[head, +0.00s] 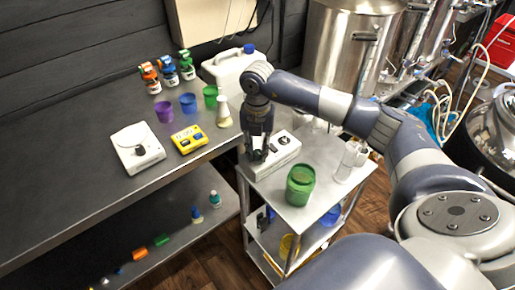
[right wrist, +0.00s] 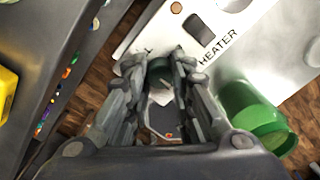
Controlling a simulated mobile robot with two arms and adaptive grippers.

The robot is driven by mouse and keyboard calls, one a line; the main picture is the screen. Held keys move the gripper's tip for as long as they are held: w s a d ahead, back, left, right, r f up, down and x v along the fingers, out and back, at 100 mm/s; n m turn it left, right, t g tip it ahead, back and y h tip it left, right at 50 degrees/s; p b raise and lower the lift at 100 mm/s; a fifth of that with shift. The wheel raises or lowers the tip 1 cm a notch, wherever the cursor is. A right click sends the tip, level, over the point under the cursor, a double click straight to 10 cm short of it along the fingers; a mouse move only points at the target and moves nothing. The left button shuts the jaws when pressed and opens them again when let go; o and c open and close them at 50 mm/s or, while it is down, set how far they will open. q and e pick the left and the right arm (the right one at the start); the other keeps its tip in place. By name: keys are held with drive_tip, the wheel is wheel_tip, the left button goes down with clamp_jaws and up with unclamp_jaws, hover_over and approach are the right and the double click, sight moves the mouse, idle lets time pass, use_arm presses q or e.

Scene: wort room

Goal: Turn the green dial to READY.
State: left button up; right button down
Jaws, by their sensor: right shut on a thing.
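A white control box (head: 281,158) sits on the steel cart, and its face also shows in the right wrist view (right wrist: 155,30). It has a dark rocker switch (right wrist: 200,30) and the printed word HEATER. My right gripper (head: 258,152) points down at the near left end of the box. In the right wrist view its fingers are closed around a dark green dial (right wrist: 159,69). The fingers hide most of the dial and the marks around it, so I cannot tell where it points or see READY. My left gripper is in neither view.
An open green jar (head: 300,186) stands on the cart (head: 330,203) close to the box, with clear cylinders (head: 347,160) to the right. The steel bench at left holds a white device (head: 138,148), a yellow meter (head: 189,139), cups and bottles.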

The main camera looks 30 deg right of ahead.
sight(257, 152)
drive_tip(key=shift+w, duration=0.1)
drive_tip(key=c, duration=1.3)
unclamp_jaws()
drive_tip(key=shift+c, duration=0.2)
wheel_tip(257, 152, up, 12)
